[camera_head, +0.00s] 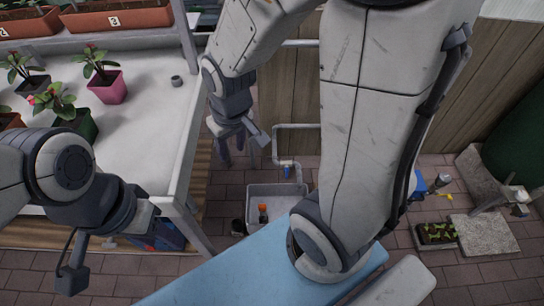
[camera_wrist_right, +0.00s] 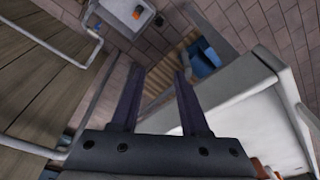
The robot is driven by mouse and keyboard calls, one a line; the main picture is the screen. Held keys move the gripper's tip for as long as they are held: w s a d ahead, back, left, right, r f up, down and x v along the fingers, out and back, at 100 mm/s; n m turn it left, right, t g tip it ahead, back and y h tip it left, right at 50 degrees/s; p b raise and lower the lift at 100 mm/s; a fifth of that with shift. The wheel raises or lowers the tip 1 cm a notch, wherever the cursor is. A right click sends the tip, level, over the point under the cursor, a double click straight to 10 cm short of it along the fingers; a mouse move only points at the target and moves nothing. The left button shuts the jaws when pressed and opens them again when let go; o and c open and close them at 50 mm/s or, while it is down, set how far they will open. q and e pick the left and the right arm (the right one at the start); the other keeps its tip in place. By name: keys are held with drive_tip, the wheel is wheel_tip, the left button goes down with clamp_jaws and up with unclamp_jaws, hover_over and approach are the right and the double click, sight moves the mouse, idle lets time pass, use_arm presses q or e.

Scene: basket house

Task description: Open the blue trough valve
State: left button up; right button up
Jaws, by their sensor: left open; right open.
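The small blue valve (camera_head: 286,171) sits on a grey pipe (camera_head: 296,126) beside the wooden wall, just above the grey trough (camera_head: 250,189). The trough also shows at the top of the right wrist view (camera_wrist_right: 115,8), with the pipe (camera_wrist_right: 92,45) to its left. My right gripper (camera_head: 240,148) is open and empty, left of the valve and apart from it. Its two dark fingers (camera_wrist_right: 160,72) point towards the paved floor in the wrist view. My left gripper (camera_head: 90,262) is open and empty at the lower left, by the white table's front edge.
An orange-topped item (camera_head: 263,212) is in the trough. The white table (camera_head: 150,130) holds potted plants (camera_head: 108,87) at left. My right arm covers the middle. A blue object (camera_head: 418,184) and stone slab (camera_head: 485,234) are at right.

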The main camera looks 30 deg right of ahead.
drive_tip(key=w+d+f+m+b, duration=0.2)
drive_tip(key=w+d+f+m, duration=0.1)
drive_tip(key=w+d+f, duration=0.65)
drive_tip(key=m+g, duration=0.2)
drive_tip(key=m, duration=0.2)
hover_over(287, 170)
wheel_tip(287, 170, down, 30)
drive_tip(key=shift+m, duration=0.3)
wheel_tip(287, 170, down, 10)
drive_tip(key=shift+f+b, duration=0.2)
drive_tip(key=shift+b, duration=0.75)
drive_tip(key=shift+f, duration=0.5)
use_arm(q)
wheel_tip(287, 170, down, 6)
drive_tip(key=shift+f, duration=0.15)
use_arm(e)
clamp_jaws()
